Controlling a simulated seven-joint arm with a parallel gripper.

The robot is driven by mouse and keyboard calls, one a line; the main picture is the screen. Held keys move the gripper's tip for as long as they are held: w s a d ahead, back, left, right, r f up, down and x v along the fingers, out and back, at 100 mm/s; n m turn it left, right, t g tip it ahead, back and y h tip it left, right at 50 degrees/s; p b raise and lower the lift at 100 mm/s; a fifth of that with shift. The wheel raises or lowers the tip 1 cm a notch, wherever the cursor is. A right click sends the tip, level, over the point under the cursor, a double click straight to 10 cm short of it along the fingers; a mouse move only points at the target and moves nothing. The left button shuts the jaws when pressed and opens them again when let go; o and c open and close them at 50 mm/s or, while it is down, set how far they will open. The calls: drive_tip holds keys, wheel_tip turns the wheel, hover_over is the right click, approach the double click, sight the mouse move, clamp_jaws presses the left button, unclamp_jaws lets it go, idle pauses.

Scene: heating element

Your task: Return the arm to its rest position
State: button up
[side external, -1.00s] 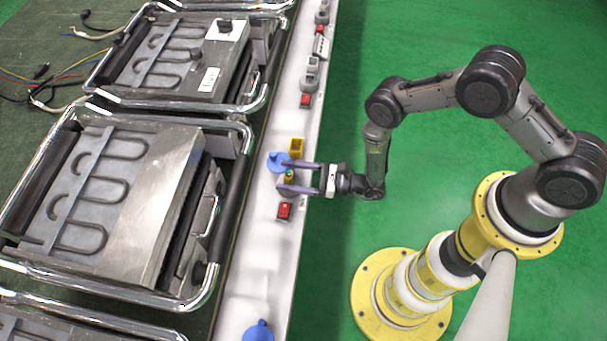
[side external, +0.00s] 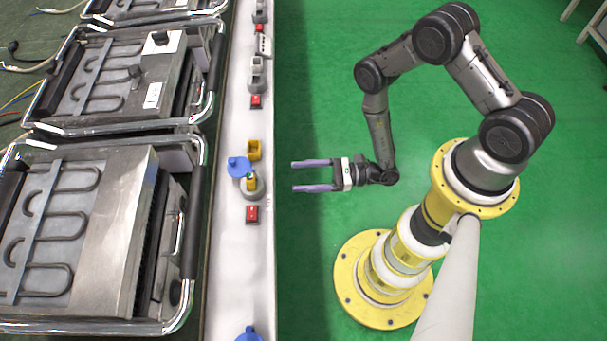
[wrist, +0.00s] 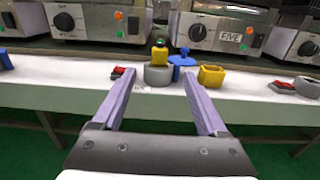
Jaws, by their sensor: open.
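My gripper (side external: 312,175) is open and empty, with two parallel purple fingers pointing left toward the white bench (side external: 237,290). In the side view the fingertips are over the green floor, clear of the bench's right edge. In the wrist view my gripper (wrist: 160,100) spreads around empty space in front of a grey round holder (wrist: 158,76). A yellow part with a green top (wrist: 160,54) sits at that holder. A blue part (wrist: 182,58) and a yellow square cup (wrist: 211,76) stand beside it. They also show on the bench in the side view.
A red switch (side external: 252,214) sits on the bench near the holder, and another blue part (side external: 249,335) is at the bottom edge. Grill units with heating elements (side external: 62,215) line the bench's left side. Open green floor (side external: 310,270) lies between bench and arm base.

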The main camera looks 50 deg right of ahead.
drive_tip(key=w+a+r+n+g+y, duration=0.1)
drive_tip(key=w+r+n+y, duration=0.25)
drive_tip(key=w+r, duration=0.45)
drive_tip(key=w+a+r+n+g+y, duration=0.15)
drive_tip(key=w+r+n, duration=0.25)
drive_tip(key=r, duration=0.8)
drive_tip(key=s+a+r+n+g+y, duration=0.1)
drive_tip(key=s+a+r+n+g, duration=0.15)
drive_tip(key=r+n+g, duration=0.6)
drive_tip(key=s+a+r+n+g, duration=0.1)
drive_tip(key=s+a+r+n, duration=0.2)
drive_tip(key=r, duration=1)
drive_tip(key=s+d+r+n+g+h, duration=0.1)
drive_tip(key=s+d+r+n+h, duration=0.2)
drive_tip(key=s, duration=0.6)
drive_tip(key=s+d+r+n+g+h, duration=0.1)
drive_tip(key=s+r+n+h, duration=0.2)
drive_tip(key=s+h, duration=0.35)
drive_tip(key=s+d+f+n+t+h, duration=0.1)
drive_tip(key=s+d+f+t+h, duration=0.1)
drive_tip(key=d, duration=0.7)
drive_tip(key=s+d+f+n+t+h, duration=0.1)
drive_tip(key=s+d+f+t+h, duration=0.2)
drive_tip(key=d+h, duration=0.4)
drive_tip(key=shift+s+d+t, duration=0.85)
drive_tip(key=shift+s+t, duration=0.05)
drive_tip(key=shift+s, duration=0.25)
